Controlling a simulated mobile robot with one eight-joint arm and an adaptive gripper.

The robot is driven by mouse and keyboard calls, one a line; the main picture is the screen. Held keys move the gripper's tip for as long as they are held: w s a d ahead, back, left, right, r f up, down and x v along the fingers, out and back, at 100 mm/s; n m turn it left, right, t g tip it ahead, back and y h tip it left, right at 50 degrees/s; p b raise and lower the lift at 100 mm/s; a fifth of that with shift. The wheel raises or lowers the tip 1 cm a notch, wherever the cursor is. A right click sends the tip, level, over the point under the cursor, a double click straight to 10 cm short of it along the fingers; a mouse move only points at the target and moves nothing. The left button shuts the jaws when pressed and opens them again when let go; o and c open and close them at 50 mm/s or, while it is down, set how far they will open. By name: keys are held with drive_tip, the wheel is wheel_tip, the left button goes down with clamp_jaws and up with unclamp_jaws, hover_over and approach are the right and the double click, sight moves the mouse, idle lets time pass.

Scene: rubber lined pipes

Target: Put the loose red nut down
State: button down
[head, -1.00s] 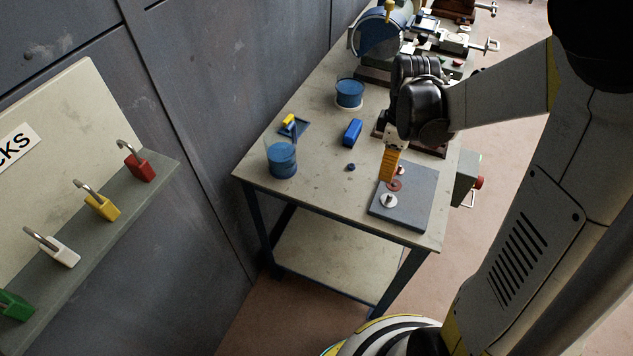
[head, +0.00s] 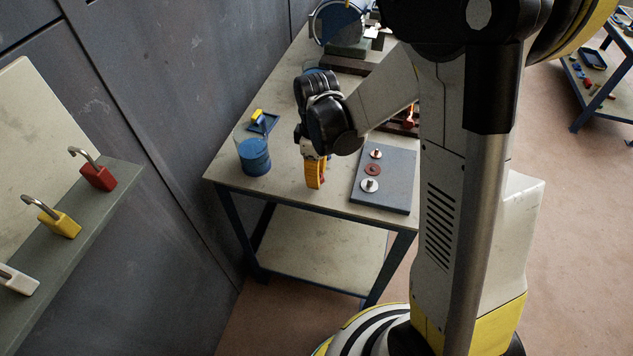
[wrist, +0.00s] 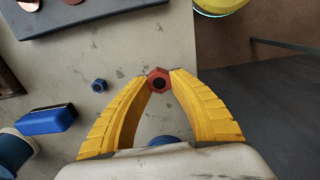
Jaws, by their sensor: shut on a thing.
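The red nut (wrist: 159,80) is hexagonal with a dark hole. My gripper (wrist: 158,76) is shut on it, with the nut between the tips of the yellow fingers. In the head view my gripper (head: 316,184) points down over the grey table (head: 285,189) near its front edge, left of the grey plate; a bit of red shows at its tips. In the wrist view the nut lies over the tabletop close to its edge. I cannot tell whether it touches the surface.
The grey plate (head: 398,185) carries a red ring (head: 372,169) and small pegs. A blue nut (wrist: 98,85) and a blue block (wrist: 46,120) lie on the table. A blue-filled jar (head: 254,157) and a small tray (head: 266,122) stand at left. Bare tabletop surrounds the nut.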

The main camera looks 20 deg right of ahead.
drive_tip(key=shift+f, duration=0.95)
drive_tip(key=shift+f, duration=0.1)
drive_tip(key=c, duration=1.2)
unclamp_jaws()
drive_tip(key=shift+b, duration=0.3)
drive_tip(key=shift+c, duration=0.2)
wheel_tip(320, 180, up, 12)
drive_tip(key=f+p, duration=0.1)
drive_tip(key=p, duration=0.4)
drive_tip(key=s+r+m+t, duration=0.7)
drive_tip(key=s+r+m, duration=0.3)
drive_tip(key=s+r, duration=0.2)
drive_tip(key=shift+s+d+r+m, duration=0.15)
drive_tip(key=shift+s+r+m, duration=0.1)
drive_tip(key=shift+s+m, duration=0.2)
